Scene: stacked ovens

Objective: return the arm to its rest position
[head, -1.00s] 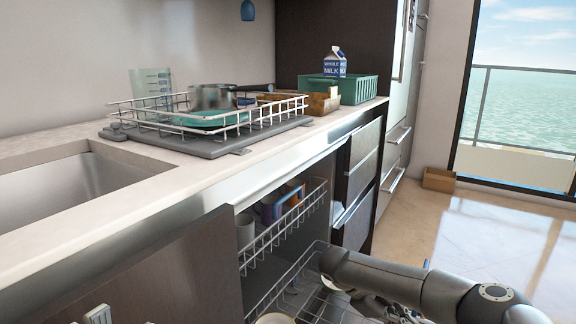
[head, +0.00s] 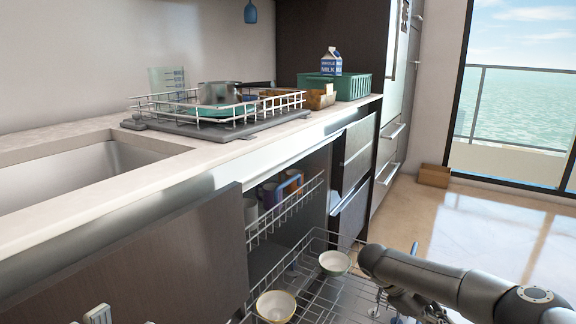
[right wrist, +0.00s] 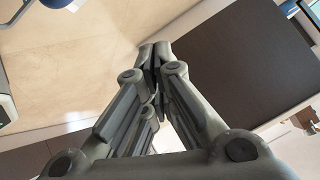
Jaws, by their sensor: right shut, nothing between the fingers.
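My right arm (head: 440,280) comes in from the lower right in the head view and bends down over the right side of the pulled-out lower dishwasher rack (head: 345,300). Its hand is partly cut off by the bottom edge of that view. In the right wrist view my right gripper (right wrist: 153,62) has its fingertips together with nothing between them. Pale floor and a dark panel (right wrist: 245,60) lie beyond the fingers. My left gripper is out of view.
The lower rack holds a cream bowl (head: 276,306) and a green-rimmed bowl (head: 334,262). Mugs (head: 270,193) stand in the upper rack. A dish rack (head: 215,108), a green crate (head: 352,86) and a milk carton (head: 331,61) are on the counter. Floor at right is open.

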